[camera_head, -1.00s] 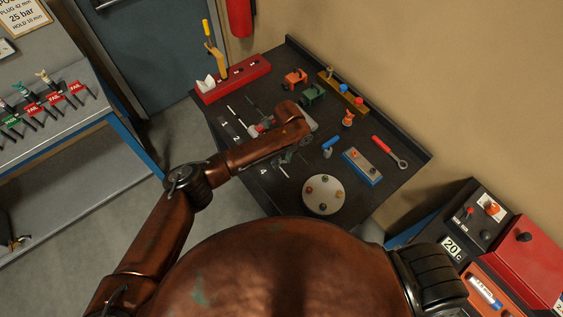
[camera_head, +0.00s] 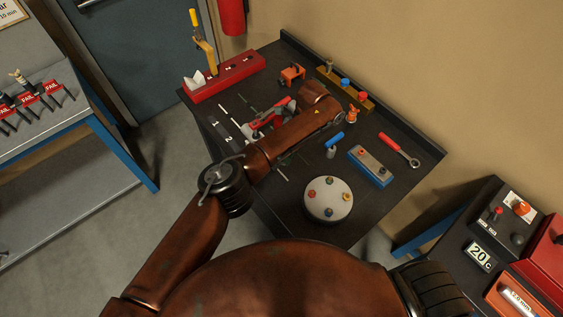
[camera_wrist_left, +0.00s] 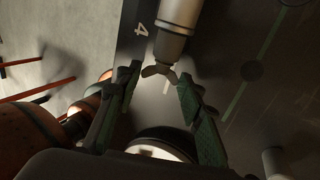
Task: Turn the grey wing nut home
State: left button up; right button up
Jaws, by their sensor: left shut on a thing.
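The grey wing nut (camera_wrist_left: 150,70) shows in the left wrist view, at the lower end of a pale, thick cylinder (camera_wrist_left: 179,14). My left gripper (camera_wrist_left: 158,76) has its dark green fingers on either side of the wing nut and is shut on it. The wings are spread in a shallow V between the fingertips. In the head view my left forearm crosses the bench and hides the gripper and the wing nut. My right gripper is in neither view.
The dark bench holds a red rack (camera_head: 227,78), a red-and-grey fixture (camera_head: 268,121), an orange block (camera_head: 292,75), a blue-and-grey block (camera_head: 370,166), a red-handled wrench (camera_head: 399,149) and a round white plate (camera_head: 318,211). The bench's near right part has some free room.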

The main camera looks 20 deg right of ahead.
aim_at(283, 164)
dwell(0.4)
pick_arm(q)
jog(key=o, duration=1.2)
jog(key=shift+r, duration=0.1)
jog(key=shift+w+r, duration=0.1)
jog(key=shift+r, duration=0.25)
notch_tip(283, 164, up, 9)
